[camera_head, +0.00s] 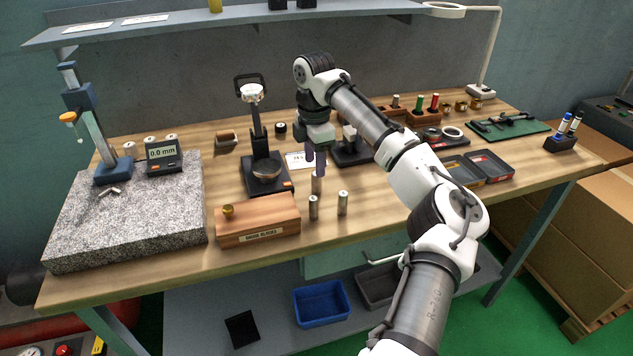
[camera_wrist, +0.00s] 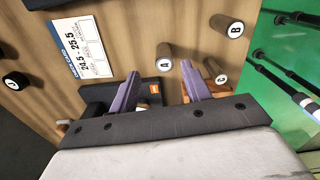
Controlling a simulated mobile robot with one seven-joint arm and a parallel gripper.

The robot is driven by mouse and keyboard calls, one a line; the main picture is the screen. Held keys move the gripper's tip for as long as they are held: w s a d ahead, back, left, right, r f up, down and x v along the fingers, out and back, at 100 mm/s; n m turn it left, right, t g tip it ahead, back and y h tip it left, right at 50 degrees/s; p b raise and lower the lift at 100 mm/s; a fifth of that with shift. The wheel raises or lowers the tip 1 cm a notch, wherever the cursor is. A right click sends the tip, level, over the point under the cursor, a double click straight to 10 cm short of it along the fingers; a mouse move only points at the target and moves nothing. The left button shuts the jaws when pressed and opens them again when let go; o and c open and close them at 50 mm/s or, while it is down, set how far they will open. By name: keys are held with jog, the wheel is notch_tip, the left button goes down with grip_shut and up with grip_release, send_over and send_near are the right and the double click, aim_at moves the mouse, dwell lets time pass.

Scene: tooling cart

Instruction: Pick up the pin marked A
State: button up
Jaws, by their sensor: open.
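The pin marked A (camera_wrist: 164,59) is a short metal cylinder with a white lettered end, seen between my fingertips in the wrist view. In the head view it appears to be the rear pin (camera_head: 316,184) of three standing on the wooden bench. My gripper (camera_head: 315,170) points down just above it. Its purple fingers are apart and empty, also in the wrist view (camera_wrist: 160,70); they do not appear to touch the pin. The pin marked B (camera_wrist: 233,29) and the pin marked C (camera_wrist: 219,79) stand nearer the front edge, right (camera_head: 343,204) and left (camera_head: 313,208) in the head view.
A wooden block box (camera_head: 258,221) stands close left of the pins. A dial gauge stand (camera_head: 262,185) is behind it, and a printed card (camera_wrist: 79,48) lies behind the pins. A granite plate (camera_head: 130,215) is at left.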

aim_at(317, 183)
jog(key=f, duration=0.1)
jog(key=f+p, duration=0.1)
jog(key=f, duration=0.1)
jog(key=shift+s+d+f, duration=0.2)
jog(key=shift+s+f, duration=0.1)
jog(key=shift+s, duration=0.05)
jog(key=shift+f, duration=0.6)
grip_shut()
